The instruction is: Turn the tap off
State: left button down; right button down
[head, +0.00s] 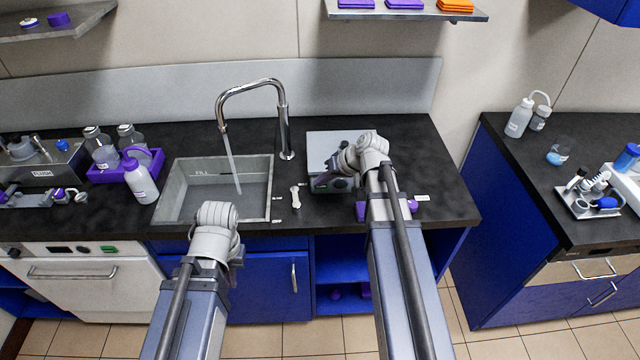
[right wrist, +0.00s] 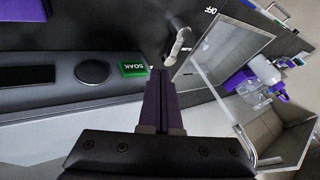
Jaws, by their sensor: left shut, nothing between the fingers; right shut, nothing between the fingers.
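The chrome tap (head: 250,88) stands behind the sink (head: 166,190), and a stream of water (head: 234,165) falls from its spout. A small pale lever (head: 295,196) sits on the counter just right of the sink. In the right wrist view the lever (right wrist: 178,45) lies beyond my fingertips, with an OFF label (right wrist: 210,11) near it. My right gripper (right wrist: 160,72) is shut and empty, apart from the lever, close to a green SOAK button (right wrist: 133,69). My left arm's end is in front of the sink; its gripper fingers are hidden.
A grey device (head: 322,142) stands right of the lever, partly behind my right wrist. Dark counter right of the device is mostly clear.

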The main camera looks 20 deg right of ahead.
aim_at(307, 199)
jog(key=b+x, duration=0.6)
jog(key=x, duration=0.2)
jog(key=shift+f, duration=0.15)
jog(key=shift+w+a+f, duration=0.15)
jog(key=shift+f, duration=0.1)
jog(key=shift+r, duration=0.1)
jog(key=shift+w+a, duration=0.3)
